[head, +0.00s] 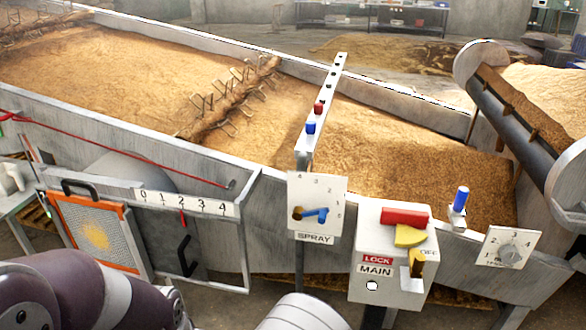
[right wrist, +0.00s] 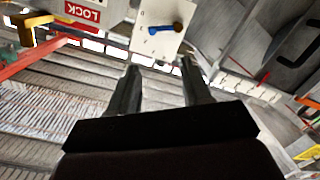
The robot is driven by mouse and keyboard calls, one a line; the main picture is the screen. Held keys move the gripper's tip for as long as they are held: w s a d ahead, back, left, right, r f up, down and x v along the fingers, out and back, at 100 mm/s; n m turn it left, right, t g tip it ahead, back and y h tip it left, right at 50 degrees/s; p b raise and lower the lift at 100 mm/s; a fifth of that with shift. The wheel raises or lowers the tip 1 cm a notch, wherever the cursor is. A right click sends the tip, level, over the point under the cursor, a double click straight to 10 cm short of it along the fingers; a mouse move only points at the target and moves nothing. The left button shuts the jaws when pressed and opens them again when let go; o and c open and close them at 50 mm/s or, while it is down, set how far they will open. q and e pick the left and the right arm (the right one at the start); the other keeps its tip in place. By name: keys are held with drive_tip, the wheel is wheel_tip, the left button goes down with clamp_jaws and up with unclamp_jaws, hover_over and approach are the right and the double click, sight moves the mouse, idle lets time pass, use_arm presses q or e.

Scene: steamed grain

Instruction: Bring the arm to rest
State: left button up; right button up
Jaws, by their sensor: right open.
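My right gripper (right wrist: 160,85) shows in the right wrist view with its two dark fingers apart and nothing between them. Beyond its fingertips is the white spray dial plate with a blue handle (right wrist: 165,27). In the head view, parts of my arms show along the bottom edge, but neither gripper's fingers are visible there.
The long metal trough wall (head: 240,165) runs across the front, with grain (head: 380,130) behind it. A post with red and blue knobs (head: 322,105) rises above the dial. An orange-framed screen (head: 93,235) is at the left, and a conveyor (head: 515,130) at the right.

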drive_tip(key=s+a+f+g+y, duration=0.3)
drive_tip(key=s+f+g+y, duration=0.2)
drive_tip(key=s+f+g, duration=0.45)
drive_tip(key=d+r+m+g+h, duration=0.1)
drive_tip(key=d+r+m+g, duration=0.3)
drive_tip(key=d, duration=0.7)
drive_tip(key=d+r+g+h, duration=0.1)
drive_tip(key=d+r+g, duration=0.1)
drive_tip(key=d+r, duration=0.6)
use_arm(q)
wheel_tip(320, 180, up, 34)
drive_tip(key=w+p, duration=0.1)
drive_tip(key=p, duration=3.3)
use_arm(e)
wheel_tip(320, 180, up, 32)
drive_tip(key=d, duration=0.1)
drive_tip(key=shift+s+d+r, duration=0.2)
drive_tip(key=shift+s+d, duration=0.05)
drive_tip(key=shift+s, duration=0.05)
use_arm(q)
drive_tip(key=shift+d, duration=0.1)
